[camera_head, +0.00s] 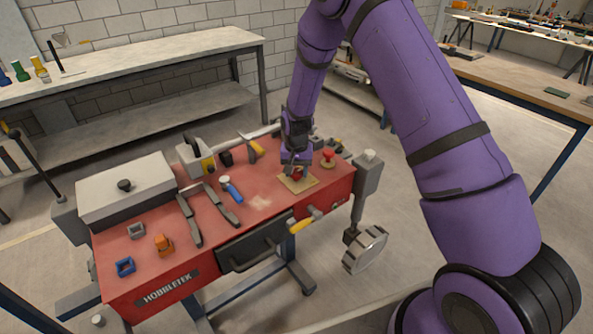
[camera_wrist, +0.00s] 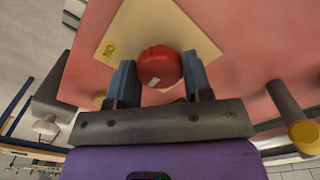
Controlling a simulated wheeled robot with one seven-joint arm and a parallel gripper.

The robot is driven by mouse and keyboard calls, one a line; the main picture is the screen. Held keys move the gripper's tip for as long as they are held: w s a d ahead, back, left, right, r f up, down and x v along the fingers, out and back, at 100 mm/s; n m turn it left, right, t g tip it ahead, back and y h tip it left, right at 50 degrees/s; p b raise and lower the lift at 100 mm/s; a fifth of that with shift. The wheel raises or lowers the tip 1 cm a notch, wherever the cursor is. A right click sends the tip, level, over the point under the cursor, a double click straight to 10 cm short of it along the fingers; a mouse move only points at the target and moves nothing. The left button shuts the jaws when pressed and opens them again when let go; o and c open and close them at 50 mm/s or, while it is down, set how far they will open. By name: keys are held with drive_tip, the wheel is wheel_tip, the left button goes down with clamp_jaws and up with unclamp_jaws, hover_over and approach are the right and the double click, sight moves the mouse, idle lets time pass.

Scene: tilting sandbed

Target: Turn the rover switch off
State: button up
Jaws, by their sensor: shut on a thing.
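The rover switch is a round red knob (camera_wrist: 160,66) on a square tan plate (camera_wrist: 150,25). A pale pointer mark shows on its lower edge in the wrist view. In the head view the plate (camera_head: 309,184) lies at the right part of the red workbench top, and the knob (camera_head: 298,174) is partly hidden by my gripper. My gripper (camera_wrist: 159,77) is shut on the knob, one finger on its left and one on its right. It reaches down from above. Whether the switch is on or off I cannot tell.
The red workbench (camera_head: 262,205) carries a second red button (camera_head: 328,154) just right of the plate, a grey lidded box (camera_head: 127,190), a blue-handled tool (camera_head: 231,188) and several other tools. A yellow-handled tool (camera_head: 301,225) hangs at its front edge.

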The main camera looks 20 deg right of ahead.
sight(296, 171)
drive_tip(key=n, duration=0.3)
drive_tip(key=shift+n, duration=2.3)
drive_tip(key=o, duration=0.9)
wheel_tip(296, 171, up, 11)
drive_tip(key=shift+f, duration=0.1)
